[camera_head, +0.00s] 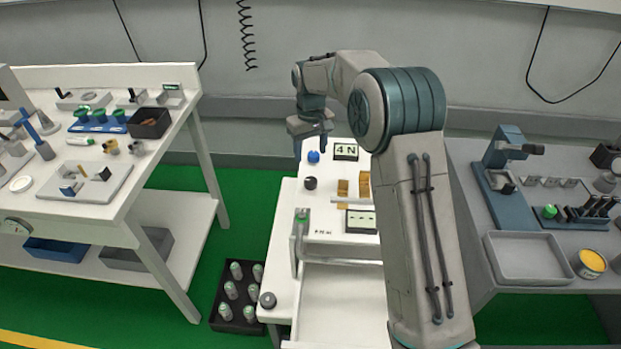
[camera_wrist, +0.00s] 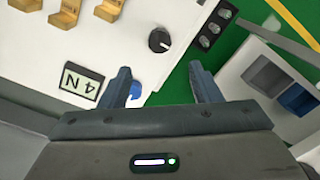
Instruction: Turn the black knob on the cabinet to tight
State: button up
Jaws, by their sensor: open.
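The black knob (camera_head: 310,183) stands on the white top of the cabinet (camera_head: 335,285), near its left edge. In the wrist view the black knob (camera_wrist: 159,41) is round with a pale pointer line, and it appears between and beyond my fingertips. My gripper (camera_head: 310,145) hangs over the far left part of the cabinet top, behind the knob in the head view. Its two fingers (camera_wrist: 160,70) are apart with nothing between them, and they do not touch the black knob. Any tight marking beside the knob is too small to read.
A blue knob (camera_head: 313,157) lies close to my gripper, partly behind a finger in the wrist view. A "4 N" sign (camera_head: 346,151) and brass blocks (camera_head: 343,188) stand to the right. A bottle crate (camera_head: 236,297) is on the floor.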

aim_at(311, 180)
notch_tip(311, 180, down, 11)
jog(key=shift+f, duration=0.1)
dwell(0.3)
jog(key=c, duration=1)
